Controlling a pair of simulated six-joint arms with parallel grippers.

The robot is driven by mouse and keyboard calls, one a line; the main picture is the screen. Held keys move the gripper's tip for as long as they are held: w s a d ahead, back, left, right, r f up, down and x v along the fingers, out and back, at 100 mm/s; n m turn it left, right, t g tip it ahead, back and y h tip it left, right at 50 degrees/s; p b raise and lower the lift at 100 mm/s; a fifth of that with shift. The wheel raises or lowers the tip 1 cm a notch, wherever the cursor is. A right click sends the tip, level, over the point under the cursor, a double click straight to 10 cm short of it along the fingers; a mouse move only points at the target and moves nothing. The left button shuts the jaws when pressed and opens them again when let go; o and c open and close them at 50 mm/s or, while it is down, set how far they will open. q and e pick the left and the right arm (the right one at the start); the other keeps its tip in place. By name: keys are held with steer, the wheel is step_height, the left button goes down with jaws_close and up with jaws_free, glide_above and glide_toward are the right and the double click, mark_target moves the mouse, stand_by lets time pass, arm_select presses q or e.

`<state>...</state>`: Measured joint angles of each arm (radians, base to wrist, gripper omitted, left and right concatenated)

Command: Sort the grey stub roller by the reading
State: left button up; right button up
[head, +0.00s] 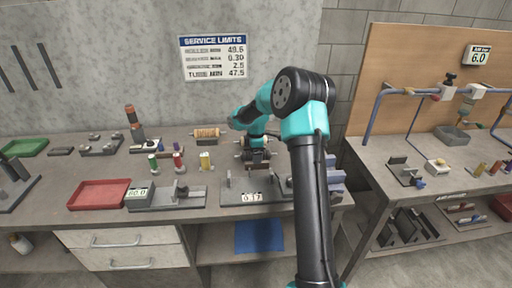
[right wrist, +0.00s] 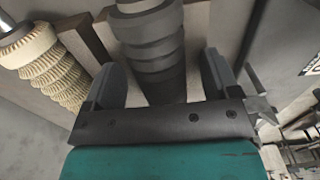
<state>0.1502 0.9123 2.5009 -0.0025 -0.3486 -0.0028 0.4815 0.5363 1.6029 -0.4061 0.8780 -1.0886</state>
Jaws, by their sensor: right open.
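The grey ribbed roller (right wrist: 152,45) lies between the two fingers of my right gripper (right wrist: 160,75) in the right wrist view. The fingers are open, one on each side of it. In the head view my right gripper (head: 256,155) is low over the back of the bench, and it and my arm mostly hide the roller. A gauge fixture in front of it has a display (head: 252,197) that appears to read 0.17. A wall sign (head: 212,57) headed SERVICE LIMITS lists values including 0.30. My left gripper is not in view.
A tan ribbed roller (head: 207,132) lies to the left of my gripper. A red tray (head: 100,194) and another display (head: 137,192) are at the front left. A green tray (head: 26,147) is at the far left.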

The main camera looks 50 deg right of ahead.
step_height(320, 180, up, 18)
steer(key=shift+f, duration=0.25)
stand_by(0.3)
step_height(320, 180, up, 7)
stand_by(1.3)
